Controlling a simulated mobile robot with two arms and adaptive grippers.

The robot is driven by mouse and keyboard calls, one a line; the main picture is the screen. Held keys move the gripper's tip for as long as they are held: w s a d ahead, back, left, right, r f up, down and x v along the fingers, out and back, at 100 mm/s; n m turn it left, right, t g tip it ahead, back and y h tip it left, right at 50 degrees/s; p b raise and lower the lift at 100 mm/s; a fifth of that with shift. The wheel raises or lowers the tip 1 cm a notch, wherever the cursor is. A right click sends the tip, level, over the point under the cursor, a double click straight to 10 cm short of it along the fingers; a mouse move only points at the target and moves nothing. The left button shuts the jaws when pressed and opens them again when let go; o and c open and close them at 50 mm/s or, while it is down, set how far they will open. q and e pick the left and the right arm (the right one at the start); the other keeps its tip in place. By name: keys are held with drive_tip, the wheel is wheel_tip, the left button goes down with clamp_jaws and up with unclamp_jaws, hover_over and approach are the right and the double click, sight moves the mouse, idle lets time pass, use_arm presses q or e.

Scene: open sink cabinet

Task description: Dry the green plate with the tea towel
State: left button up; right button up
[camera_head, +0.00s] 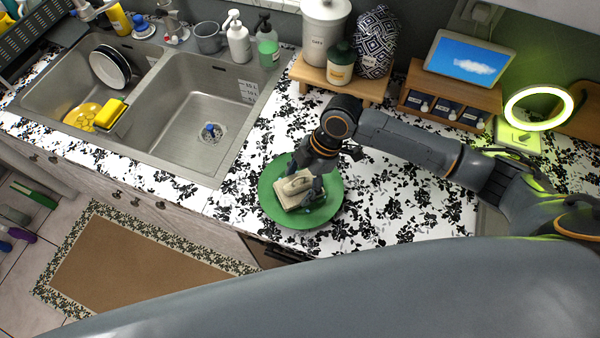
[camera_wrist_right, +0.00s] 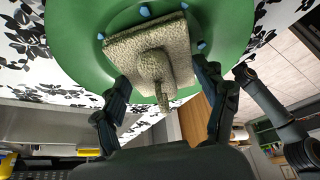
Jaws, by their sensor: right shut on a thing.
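The green plate (camera_head: 325,212) lies on the patterned countertop to the right of the sink, near the front edge. A folded beige tea towel (camera_head: 296,187) is on the plate. My right gripper (camera_head: 299,188) is over the plate, shut on the towel. In the right wrist view, the towel (camera_wrist_right: 170,45) shows as a square with a bunched part between my fingers (camera_wrist_right: 165,95), against the green plate (camera_wrist_right: 75,30). Several blue spots (camera_wrist_right: 145,11) show on the plate around the towel. My left gripper is not in view.
A double sink (camera_head: 205,105) is on the left, with a black-and-white plate (camera_head: 108,66) and a yellow sponge (camera_head: 110,113) in its left basin. Soap bottles (camera_head: 267,45), a canister shelf (camera_head: 345,90) and a ring light (camera_head: 538,122) line the back. Countertop right of the plate is clear.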

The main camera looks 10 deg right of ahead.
drive_tip(key=shift+s, duration=0.15)
drive_tip(key=shift+s+d, duration=0.15)
drive_tip(key=shift+d, duration=0.2)
drive_tip(key=shift+s+d+f+p, duration=0.1)
drive_tip(key=shift+s+d+p, duration=0.2)
drive_tip(key=shift+s+d, duration=0.1)
drive_tip(key=shift+w+p, duration=0.1)
drive_tip(key=shift+p, duration=0.2)
drive_tip(key=shift+w+d, duration=0.4)
drive_tip(key=shift+w, duration=0.25)
drive_tip(key=shift+w+d, duration=0.4)
drive_tip(key=shift+w, duration=0.2)
